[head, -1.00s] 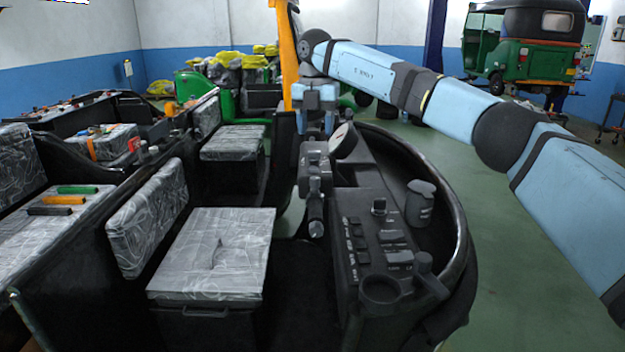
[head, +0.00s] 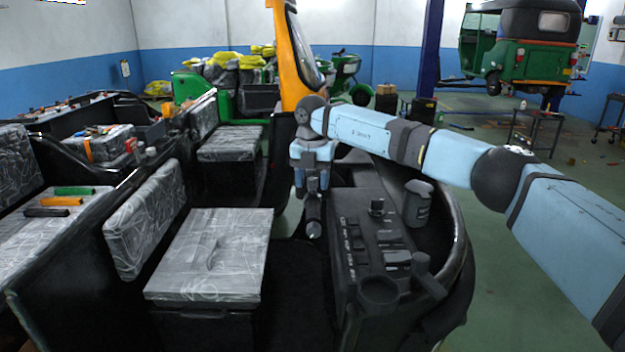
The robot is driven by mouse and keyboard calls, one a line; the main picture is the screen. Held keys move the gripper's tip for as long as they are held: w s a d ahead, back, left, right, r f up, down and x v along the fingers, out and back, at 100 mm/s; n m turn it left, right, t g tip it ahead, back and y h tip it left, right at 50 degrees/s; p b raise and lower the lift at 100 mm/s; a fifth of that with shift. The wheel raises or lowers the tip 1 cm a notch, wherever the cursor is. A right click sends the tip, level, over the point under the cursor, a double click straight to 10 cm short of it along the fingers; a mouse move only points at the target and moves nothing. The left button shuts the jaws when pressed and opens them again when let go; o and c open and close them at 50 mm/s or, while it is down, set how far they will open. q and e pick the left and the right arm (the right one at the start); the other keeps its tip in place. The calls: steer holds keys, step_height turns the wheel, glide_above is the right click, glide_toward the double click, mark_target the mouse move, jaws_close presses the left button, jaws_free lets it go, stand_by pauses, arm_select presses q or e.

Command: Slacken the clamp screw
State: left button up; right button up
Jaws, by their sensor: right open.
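My right gripper (head: 312,183) points down over the steering handlebar of the rickshaw cab, at the inner left edge of the black dashboard (head: 350,205). Its fingers are dark and small here, and I cannot tell whether they touch the bar. The handlebar's near grip (head: 313,226) shows just below the fingers. The clamp screw cannot be made out; the wrist and fingers cover the handlebar's middle. My left gripper is not in view.
A plastic-wrapped seat (head: 212,255) stands to the left of the handlebar. The dashboard's curved black rim (head: 460,235) and a dark cup (head: 417,203) lie to the right. An orange pillar (head: 290,60) rises behind the wrist.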

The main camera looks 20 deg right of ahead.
steer(key=c, duration=0.9)
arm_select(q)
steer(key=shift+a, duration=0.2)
